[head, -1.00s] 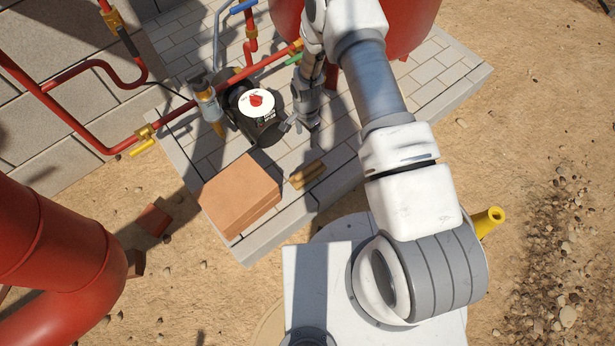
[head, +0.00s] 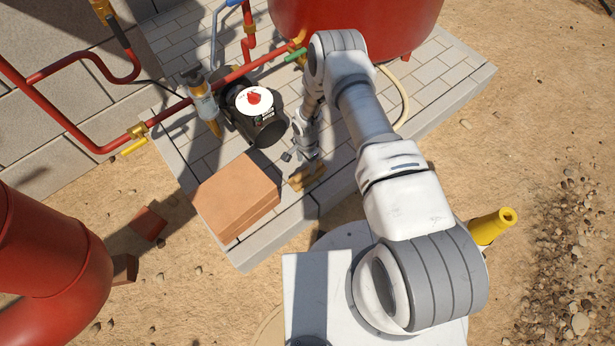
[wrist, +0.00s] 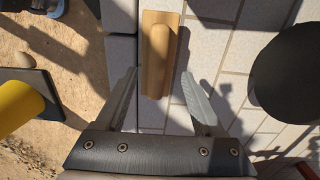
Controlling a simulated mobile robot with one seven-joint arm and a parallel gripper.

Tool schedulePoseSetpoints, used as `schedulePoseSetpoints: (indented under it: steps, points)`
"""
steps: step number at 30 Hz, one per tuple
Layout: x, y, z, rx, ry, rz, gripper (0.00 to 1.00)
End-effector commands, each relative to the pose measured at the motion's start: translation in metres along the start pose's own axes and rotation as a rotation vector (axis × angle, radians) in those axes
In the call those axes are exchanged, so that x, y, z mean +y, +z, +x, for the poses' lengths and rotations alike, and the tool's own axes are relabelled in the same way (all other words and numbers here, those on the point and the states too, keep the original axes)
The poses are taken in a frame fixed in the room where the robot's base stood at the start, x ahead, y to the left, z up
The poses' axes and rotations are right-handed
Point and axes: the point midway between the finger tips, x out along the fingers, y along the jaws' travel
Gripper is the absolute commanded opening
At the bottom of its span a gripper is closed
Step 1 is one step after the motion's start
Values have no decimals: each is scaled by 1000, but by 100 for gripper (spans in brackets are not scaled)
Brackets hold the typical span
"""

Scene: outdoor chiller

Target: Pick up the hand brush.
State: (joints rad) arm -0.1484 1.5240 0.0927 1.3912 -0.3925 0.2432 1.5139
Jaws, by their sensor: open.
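The hand brush (head: 307,177) is a small wooden-coloured block lying on the paved slab, right of the brown box. My gripper (head: 299,157) is just above and behind it in the head view, partly covering it. In the wrist view the brush (wrist: 158,52) lies lengthwise ahead, between the lines of the two fingers. My gripper (wrist: 160,88) is open and empty there, with the brush's near end close to the level of the fingertips. The height gap between fingers and brush cannot be told. The brush's bristles are not visible.
A brown box (head: 236,196) stands left of the brush. A black pump (head: 262,125) with a white disc and red knob is behind it. Red pipes (head: 225,82) and a red tank (head: 355,25) are farther back. The slab's edge is near the brush.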

Motion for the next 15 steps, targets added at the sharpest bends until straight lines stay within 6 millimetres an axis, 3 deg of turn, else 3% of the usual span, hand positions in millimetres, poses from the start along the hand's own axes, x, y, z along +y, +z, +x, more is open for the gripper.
schedulePoseSetpoints:
  steps: [9, 15]
  points:
    - [4, -3, 44, -1, 2, 0, 70]
    - [4, -4, 52, 0, 1, -1, 70]
